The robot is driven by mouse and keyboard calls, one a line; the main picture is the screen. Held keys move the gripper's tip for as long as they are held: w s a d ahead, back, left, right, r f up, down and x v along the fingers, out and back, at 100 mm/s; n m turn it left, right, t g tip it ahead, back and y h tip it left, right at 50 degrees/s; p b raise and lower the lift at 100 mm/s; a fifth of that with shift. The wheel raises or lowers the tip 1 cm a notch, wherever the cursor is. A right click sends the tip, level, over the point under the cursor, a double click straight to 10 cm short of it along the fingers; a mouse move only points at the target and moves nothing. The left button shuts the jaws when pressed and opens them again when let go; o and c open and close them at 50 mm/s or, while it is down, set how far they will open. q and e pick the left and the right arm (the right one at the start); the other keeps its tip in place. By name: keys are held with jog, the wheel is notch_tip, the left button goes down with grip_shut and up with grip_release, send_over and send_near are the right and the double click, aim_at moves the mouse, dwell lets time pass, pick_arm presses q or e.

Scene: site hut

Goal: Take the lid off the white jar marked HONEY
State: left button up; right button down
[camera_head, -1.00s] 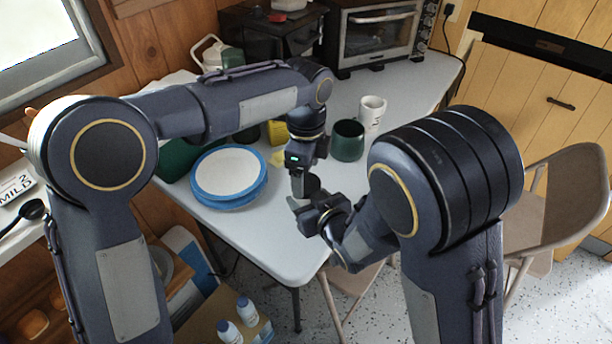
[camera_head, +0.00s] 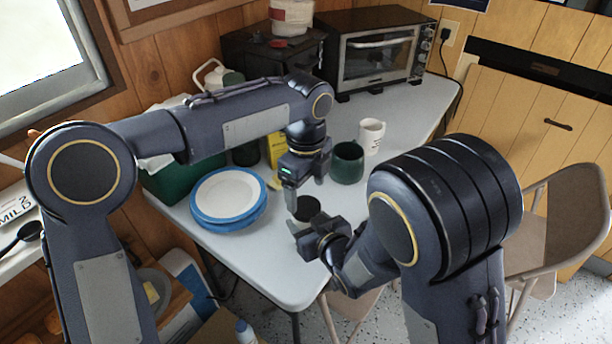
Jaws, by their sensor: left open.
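No HONEY marking is readable in the head view. A white jar-like container (camera_head: 291,18) with a reddish band stands on the black box at the back, its top cut off by the picture edge. A dark round thing (camera_head: 307,207) sits on the table near my grippers; I cannot tell whether it is a lid or a vessel. My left gripper (camera_head: 303,198) is open, pointing down beside and partly over this dark thing. My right gripper (camera_head: 298,236) is at the table's front edge, just nearer than the dark thing; its jaw opening is unclear.
Blue-rimmed plates (camera_head: 205,214) are stacked at left. A dark green mug (camera_head: 347,163) and a white mug (camera_head: 371,137) stand behind my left gripper. A yellow box (camera_head: 278,149) is behind my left wrist. A toaster oven (camera_head: 376,55) fills the back. The table (camera_head: 405,112) is clear at right.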

aim_at(306, 206)
pick_arm(q)
jog(key=shift+f, duration=2.2)
jog(key=shift+c, duration=0.2)
jog(key=c, duration=1)
jog(key=shift+n, duration=1.7)
jog(key=o, duration=1.1)
